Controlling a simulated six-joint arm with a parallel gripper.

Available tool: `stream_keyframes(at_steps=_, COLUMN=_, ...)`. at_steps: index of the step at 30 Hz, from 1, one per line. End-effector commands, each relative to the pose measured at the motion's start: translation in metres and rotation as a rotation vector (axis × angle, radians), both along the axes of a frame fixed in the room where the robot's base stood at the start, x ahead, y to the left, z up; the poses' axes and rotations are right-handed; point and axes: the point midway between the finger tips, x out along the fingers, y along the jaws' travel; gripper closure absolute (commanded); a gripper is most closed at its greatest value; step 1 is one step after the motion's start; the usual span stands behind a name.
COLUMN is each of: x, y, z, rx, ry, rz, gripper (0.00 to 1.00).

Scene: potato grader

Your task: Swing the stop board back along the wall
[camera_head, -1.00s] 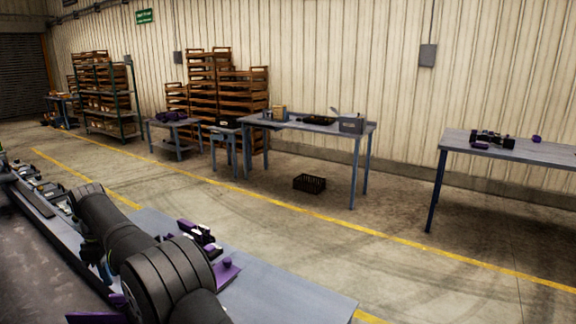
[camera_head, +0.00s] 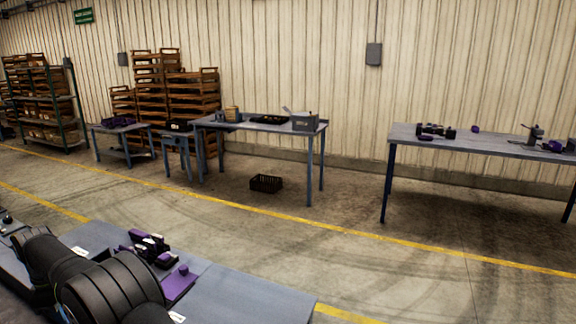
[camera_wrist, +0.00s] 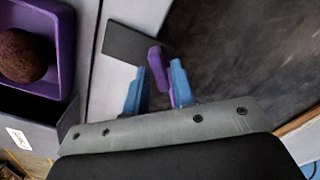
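In the wrist view, my gripper (camera_wrist: 160,67) has two blue fingers standing apart. A narrow purple upright piece (camera_wrist: 157,56) stands between them. It looks close to the right finger, with a gap to the left finger; I cannot tell whether it touches. A flat dark grey plate (camera_wrist: 130,44) lies just beyond the fingertips, possibly the stop board, and its link to the purple piece is unclear. In the head view my arm fills the lower left, and my gripper cannot be made out there.
A purple tray (camera_wrist: 67,45) holds a brown potato (camera_wrist: 22,56) at the wrist view's left. A dark worn surface (camera_wrist: 245,50) fills the right. In the head view, purple parts (camera_head: 180,285) sit on the near grey bench (camera_head: 235,295). Tables and racks stand along the wall.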

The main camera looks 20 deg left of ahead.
Motion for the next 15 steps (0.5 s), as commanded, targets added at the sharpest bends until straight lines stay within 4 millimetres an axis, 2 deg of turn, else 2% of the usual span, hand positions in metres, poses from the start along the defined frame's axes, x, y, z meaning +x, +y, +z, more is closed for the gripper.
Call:
stream_keyframes(at_steps=3, x=0.0000, y=0.0000, z=0.0001, rx=0.000, ry=0.000, rz=0.000, gripper=0.76)
stream_keyframes(at_steps=7, x=-0.0001, y=-0.0001, z=0.0002, rx=0.000, ry=0.000, rz=0.000, gripper=1.00)
stream_keyframes(at_steps=15, x=-0.0002, y=-0.0001, z=0.0004, rx=0.000, ry=0.000, rz=-0.001, gripper=1.00)
